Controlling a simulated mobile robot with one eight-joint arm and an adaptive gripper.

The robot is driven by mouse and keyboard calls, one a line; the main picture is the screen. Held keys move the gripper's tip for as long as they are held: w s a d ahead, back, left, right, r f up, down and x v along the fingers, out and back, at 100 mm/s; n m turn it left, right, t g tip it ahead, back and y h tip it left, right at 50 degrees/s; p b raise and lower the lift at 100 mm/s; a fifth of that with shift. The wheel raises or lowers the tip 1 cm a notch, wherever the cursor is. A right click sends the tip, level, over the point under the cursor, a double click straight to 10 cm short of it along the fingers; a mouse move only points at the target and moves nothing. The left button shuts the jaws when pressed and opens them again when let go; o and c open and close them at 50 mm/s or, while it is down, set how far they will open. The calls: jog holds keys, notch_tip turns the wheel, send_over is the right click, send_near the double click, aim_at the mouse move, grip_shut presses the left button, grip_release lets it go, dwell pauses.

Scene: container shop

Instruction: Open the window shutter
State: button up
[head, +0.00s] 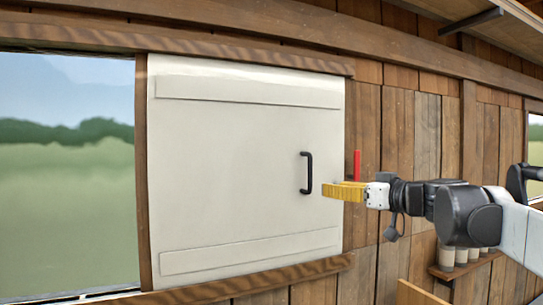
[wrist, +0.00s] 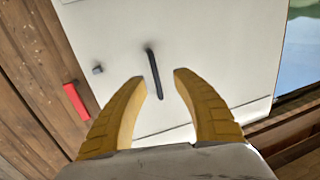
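The white window shutter (head: 245,130) is a flat panel on the plank wall, beside an open window (head: 65,170) on its left. Its black upright bar handle (head: 307,173) is near the panel's right edge. My gripper (head: 326,190) has yellow fingers and is right of the handle in the head view. In the wrist view my gripper (wrist: 159,77) is open and empty, with its fingers spread. The handle (wrist: 154,75) shows between and ahead of the fingertips, in front of the shutter (wrist: 215,50). I cannot tell the exact gap to the handle.
A red bar (head: 357,164) is on the wall right of the shutter; it also shows in the wrist view (wrist: 76,101). A small grey knob (wrist: 98,69) is near the shutter's edge. A low shelf (head: 465,265) with several jars is at the right, under my arm.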

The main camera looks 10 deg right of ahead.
aim_at(311, 175)
jog(key=shift+t, duration=0.4)
jog(key=p+x, duration=0.1)
jog(key=x, duration=0.2)
jog(key=r+x, duration=0.1)
jog(key=x, duration=0.3)
jog(key=d+r+p+x, duration=0.1)
jog(key=x, duration=0.3)
jog(key=shift+w+r+p, duration=0.2)
jog(key=shift+w+p, duration=0.05)
jog(key=shift+p, duration=0.1)
jog(key=shift+c, duration=0.5)
grip_shut()
